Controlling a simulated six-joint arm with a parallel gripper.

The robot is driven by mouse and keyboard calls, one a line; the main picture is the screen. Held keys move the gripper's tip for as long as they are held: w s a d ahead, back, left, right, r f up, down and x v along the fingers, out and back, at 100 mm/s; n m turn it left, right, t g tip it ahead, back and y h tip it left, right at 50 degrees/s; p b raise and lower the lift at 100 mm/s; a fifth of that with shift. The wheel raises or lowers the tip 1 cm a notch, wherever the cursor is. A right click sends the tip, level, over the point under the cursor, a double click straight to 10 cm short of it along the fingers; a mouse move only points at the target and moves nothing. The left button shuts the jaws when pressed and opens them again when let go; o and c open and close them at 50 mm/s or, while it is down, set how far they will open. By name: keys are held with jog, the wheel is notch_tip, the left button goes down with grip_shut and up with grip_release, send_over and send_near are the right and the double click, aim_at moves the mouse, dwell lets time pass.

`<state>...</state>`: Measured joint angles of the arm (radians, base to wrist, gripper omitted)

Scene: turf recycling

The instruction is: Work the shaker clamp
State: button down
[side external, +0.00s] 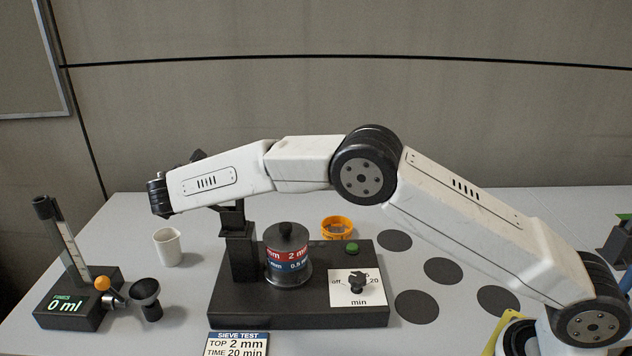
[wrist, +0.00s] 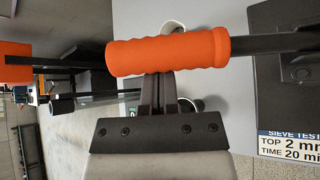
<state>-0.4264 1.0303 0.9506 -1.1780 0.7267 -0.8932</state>
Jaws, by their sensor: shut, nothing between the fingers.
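The shaker has a black base (side external: 300,308) and a black post (side external: 241,250). A sieve stack (side external: 288,262) stands beside the post, with a red band marked 2 mm above a blue band marked 0.5 mm and a dark knobbed lid on top. An orange ribbed handle on a black bar, apparently the clamp lever (wrist: 168,52), crosses the wrist view. My gripper (wrist: 157,82) is shut and empty, its fingertips at the handle's near edge; whether they touch cannot be told. In the side view, my arm hides the handle and the fingertips.
A dial (side external: 357,283) and green button (side external: 351,248) sit on the base. A sign (side external: 237,344) reads top 2 mm, time 20 min. A white cup (side external: 168,248), a 0 ml device (side external: 75,305) and an orange ring (side external: 337,227) stand around. Several dark discs lie right.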

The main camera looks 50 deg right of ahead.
jog(key=shift+d+r, duration=0.15)
jog(key=shift+r, duration=0.25)
jog(key=s+d+r+m+t+y, duration=0.1)
jog(key=s+d+r, duration=0.5)
jog(key=s+d, duration=0.2)
jog(key=shift+t, duration=0.3)
dwell(1.0)
jog(key=shift+d+f+m, duration=0.1)
jog(key=shift+m, duration=0.2)
dwell(0.4)
jog(key=shift+w+a+r, duration=0.55)
jog(key=shift+w+a, duration=0.85)
jog(key=shift+a, duration=0.4)
jog(key=s+a+f, duration=0.1)
jog(key=s, duration=0.8)
jog(key=shift+s, duration=0.4)
jog(key=shift+a, duration=0.1)
